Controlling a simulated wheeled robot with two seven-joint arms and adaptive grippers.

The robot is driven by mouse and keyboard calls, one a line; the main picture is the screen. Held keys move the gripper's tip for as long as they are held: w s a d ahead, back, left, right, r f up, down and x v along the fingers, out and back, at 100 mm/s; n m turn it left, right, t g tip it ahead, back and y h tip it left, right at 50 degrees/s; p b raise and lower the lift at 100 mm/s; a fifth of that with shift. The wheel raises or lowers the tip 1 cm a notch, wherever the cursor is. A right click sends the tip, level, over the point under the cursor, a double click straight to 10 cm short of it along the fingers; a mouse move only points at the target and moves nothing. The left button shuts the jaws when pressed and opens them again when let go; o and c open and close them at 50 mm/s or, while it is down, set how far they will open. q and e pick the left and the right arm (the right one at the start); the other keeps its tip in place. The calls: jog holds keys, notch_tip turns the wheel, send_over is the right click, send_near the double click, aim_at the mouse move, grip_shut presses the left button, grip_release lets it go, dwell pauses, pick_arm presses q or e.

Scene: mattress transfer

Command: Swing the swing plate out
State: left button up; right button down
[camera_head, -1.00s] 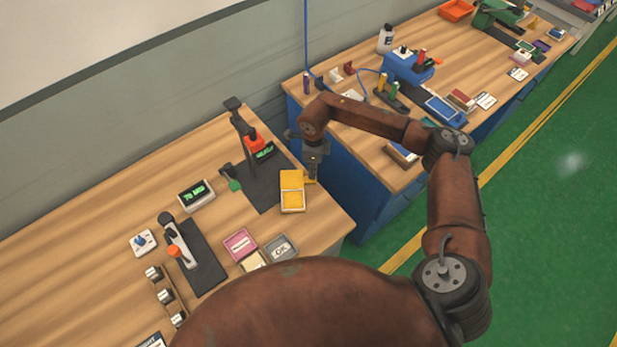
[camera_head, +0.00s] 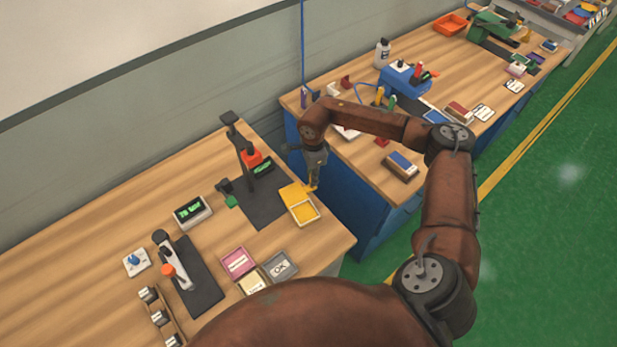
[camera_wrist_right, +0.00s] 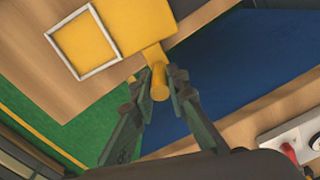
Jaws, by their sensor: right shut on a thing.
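The yellow swing plate (camera_head: 292,194) is at the right part of the near wooden bench, beside the black stand (camera_head: 241,160) on its dark mat. Its front part carries a pale square frame (camera_head: 303,212), which also shows in the right wrist view (camera_wrist_right: 82,41). A yellow knob (camera_wrist_right: 158,87) sticks out from the plate's edge. My right gripper (camera_head: 313,187) is shut on this knob, with one finger on each side of it in the wrist view (camera_wrist_right: 160,83). The plate lies tilted toward the lower right in the head view. My left gripper is out of view.
A pink box (camera_head: 238,262) and a grey box marked OK (camera_head: 280,265) sit in front of the plate. A toggle clamp (camera_head: 172,262) stands on a dark mat at the left. A blue-sided bench (camera_head: 390,215) stands to the right, across a gap.

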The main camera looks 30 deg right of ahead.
jog(key=c, duration=1.9)
grip_release()
jog(key=shift+w, duration=0.1)
jog(key=shift+r, duration=0.2)
notch_tip(320, 180, up, 12)
jog(key=shift+f, duration=0.15)
